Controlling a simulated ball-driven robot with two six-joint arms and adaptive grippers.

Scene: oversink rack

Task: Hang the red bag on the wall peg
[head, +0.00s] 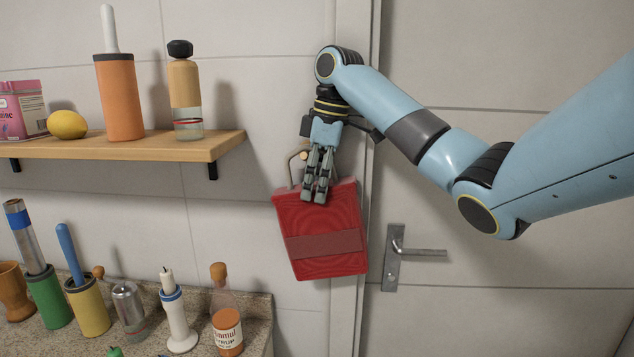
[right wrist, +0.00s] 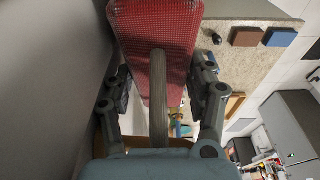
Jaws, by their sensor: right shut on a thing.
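The red bag (head: 327,245) hangs upright, slightly tilted, against the tiled wall beside the door frame. My right gripper (head: 317,197) is over the bag's top edge, with its fingers pointing down, shut on the bag. In the right wrist view the red bag (right wrist: 155,35) fills the top, and its pale handle (right wrist: 158,95) runs between the two fingers. A small round knob, which looks like the wall peg (head: 304,156), shows just left of the gripper, at the top of the handle loop. I cannot tell whether the loop is around it. My left gripper is not in view.
A wooden shelf (head: 130,147) with bottles and a lemon (head: 67,125) is on the wall at left. A counter (head: 200,340) with several containers stands below it. A door with a metal handle (head: 393,255) is at right. The wall between shelf and bag is bare.

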